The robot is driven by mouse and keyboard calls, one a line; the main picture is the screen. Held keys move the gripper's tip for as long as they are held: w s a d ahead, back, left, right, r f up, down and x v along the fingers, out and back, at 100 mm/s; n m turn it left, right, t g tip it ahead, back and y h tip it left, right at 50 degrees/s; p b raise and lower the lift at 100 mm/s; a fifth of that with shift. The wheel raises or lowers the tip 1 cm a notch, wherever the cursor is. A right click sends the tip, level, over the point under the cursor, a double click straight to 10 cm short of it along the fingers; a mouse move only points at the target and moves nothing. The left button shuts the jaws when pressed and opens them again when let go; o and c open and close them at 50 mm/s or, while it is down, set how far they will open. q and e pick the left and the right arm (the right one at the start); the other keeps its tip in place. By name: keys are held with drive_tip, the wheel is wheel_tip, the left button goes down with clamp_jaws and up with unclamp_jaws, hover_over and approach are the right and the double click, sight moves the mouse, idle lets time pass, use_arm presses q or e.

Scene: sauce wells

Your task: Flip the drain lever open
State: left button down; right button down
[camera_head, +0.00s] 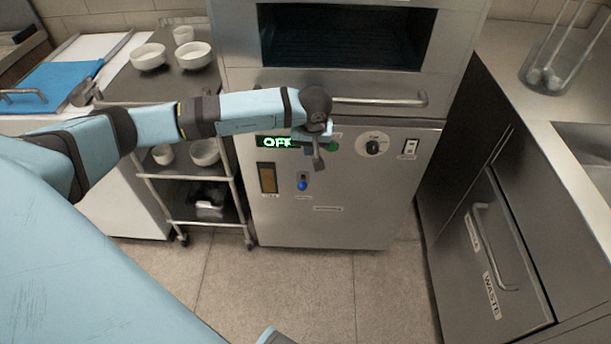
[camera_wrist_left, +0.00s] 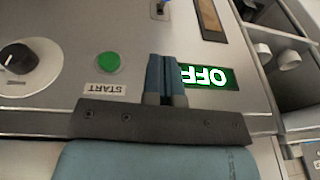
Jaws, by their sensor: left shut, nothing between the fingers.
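The drain lever (camera_head: 302,185) is a small lever with a blue tip on the lower front panel of the steel machine (camera_head: 350,215). Its blue tip hangs low in the head view. Part of the lever shows at the top edge of the left wrist view (camera_wrist_left: 160,8). My left gripper (camera_head: 318,164) is shut and empty, in front of the panel, above and slightly right of the lever and apart from it in the picture. Its closed fingers also show in the left wrist view (camera_wrist_left: 165,62). My right gripper is not in view.
The panel has an OFF display (camera_head: 275,142), a green START button (camera_wrist_left: 107,63), a black knob (camera_head: 373,147) and a white switch (camera_head: 410,147). A drawer handle (camera_head: 385,101) juts out above. A cart with bowls (camera_head: 149,57) stands left; a WASTE drawer (camera_head: 480,270) is right.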

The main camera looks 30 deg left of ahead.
sight(303, 181)
use_arm(q)
drive_tip(key=x, duration=0.4)
drive_tip(key=b+x, duration=0.1)
drive_tip(key=x, duration=0.3)
drive_tip(key=s+b+x, duration=0.1)
drive_tip(key=x, duration=0.3)
drive_tip(key=shift+d+f, duration=0.2)
drive_tip(key=shift+f, duration=0.05)
drive_tip(key=shift+s+f, duration=0.15)
drive_tip(key=shift+f, duration=0.6)
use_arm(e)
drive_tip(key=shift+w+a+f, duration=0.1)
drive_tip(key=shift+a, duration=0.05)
use_arm(q)
drive_tip(key=shift+a, duration=0.15)
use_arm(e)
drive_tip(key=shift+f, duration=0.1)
